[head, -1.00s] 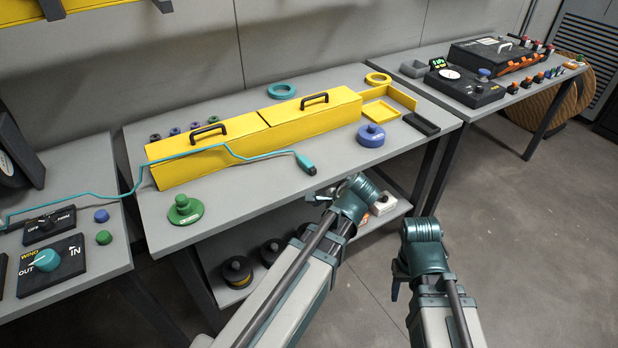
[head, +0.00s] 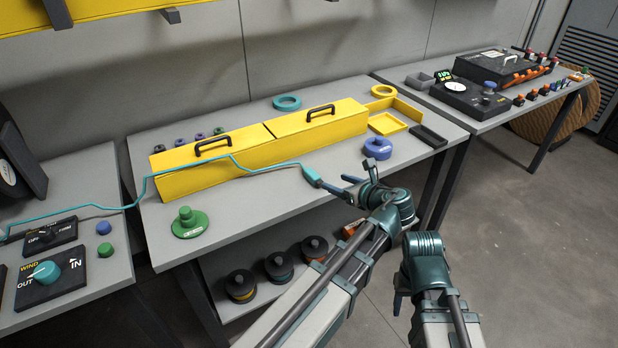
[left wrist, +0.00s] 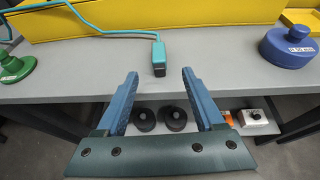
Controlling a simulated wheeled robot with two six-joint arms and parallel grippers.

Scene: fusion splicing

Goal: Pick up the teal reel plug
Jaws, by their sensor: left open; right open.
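The teal reel plug (head: 312,174) lies near the front edge of the middle table, at the end of a teal cable. In the left wrist view the plug (left wrist: 158,54) has a dark end facing me and sits centred just beyond my fingertips. My left gripper (head: 352,181) is open, with its blue fingers spread at the table's front edge. In the left wrist view the left gripper (left wrist: 159,74) has nothing between its fingers. My right gripper (head: 399,300) hangs low in front of the table, open; its fingers are partly hidden.
A long yellow box (head: 265,150) with two black handles stands behind the plug. A green knobbed disc (head: 190,222) is to the left, a blue one (head: 377,149) to the right. Dark reels (head: 278,268) sit on the shelf below. The tabletop between the green disc and plug is clear.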

